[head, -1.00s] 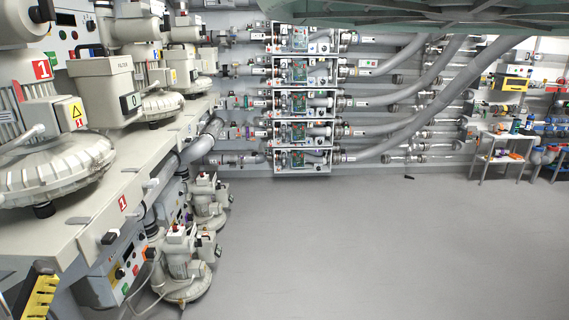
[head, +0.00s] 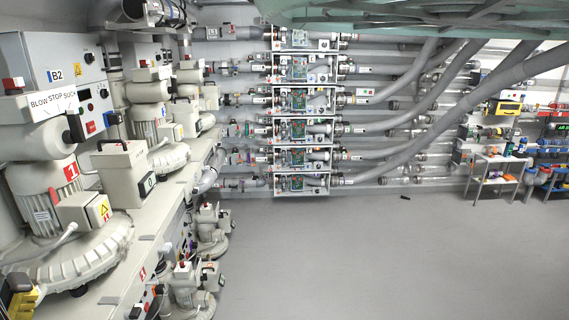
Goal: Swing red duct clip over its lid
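I cannot pick out the red duct clip or its lid with certainty. Small red parts show on the grey blowers at left and among the pipes at the back, too small to identify. The nearest blower (head: 70,235) has a ribbed motor and a red "1" label. The back-wall stack of open white cabinets (head: 303,183) joins horizontal grey ducts on both sides. My gripper is not in view.
A long pale bench (head: 170,212) with blowers runs along the left, with more blower units (head: 192,285) on the floor beneath. A white shelf (head: 497,160) with bottles stands at back right. Thick grey ducts (head: 440,105) slope above. The middle floor (head: 370,260) is clear.

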